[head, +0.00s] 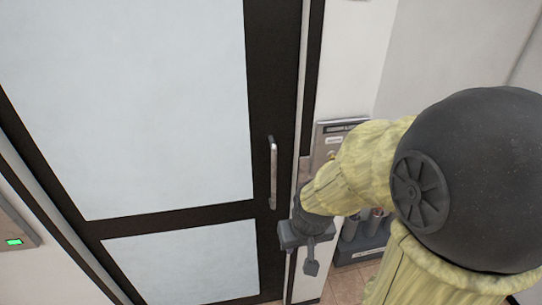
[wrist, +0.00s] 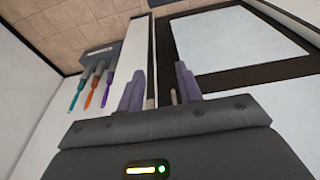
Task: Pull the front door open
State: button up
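The front door (head: 276,95) has a dark frame with pale panels and looks shut. Its upright metal bar handle (head: 272,172) is on the right side of the door. My gripper (head: 311,265) is to the right of the handle and lower in the head view, apart from it in the picture. The door also shows in the wrist view (wrist: 225,78), at the upper right. There my gripper's two purple-grey fingers (wrist: 160,80) stand apart with a gap between them. Small pieces show near the gap, and I cannot tell whether one is the handle.
A grey umbrella stand (head: 362,247) is on the floor right of the door; several coloured umbrellas (wrist: 93,85) show in the wrist view. A metal wall panel (head: 333,135) is right of the door. A box with a green light (head: 14,242) is at the left.

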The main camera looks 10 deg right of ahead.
jog(key=shift+w+d, duration=0.1)
jog(key=shift+w, duration=0.1)
jog(key=shift+s, duration=0.15)
jog(key=w+d+n+t+y+b, duration=0.2)
jog(key=w+t+b, duration=1)
jog(key=b, duration=1.1)
jog(key=d+t+y, duration=0.1)
jog(key=t, duration=0.2)
jog(key=shift+w+f, duration=0.15)
jog(key=shift+w, duration=0.15)
jog(key=shift+w, duration=0.1)
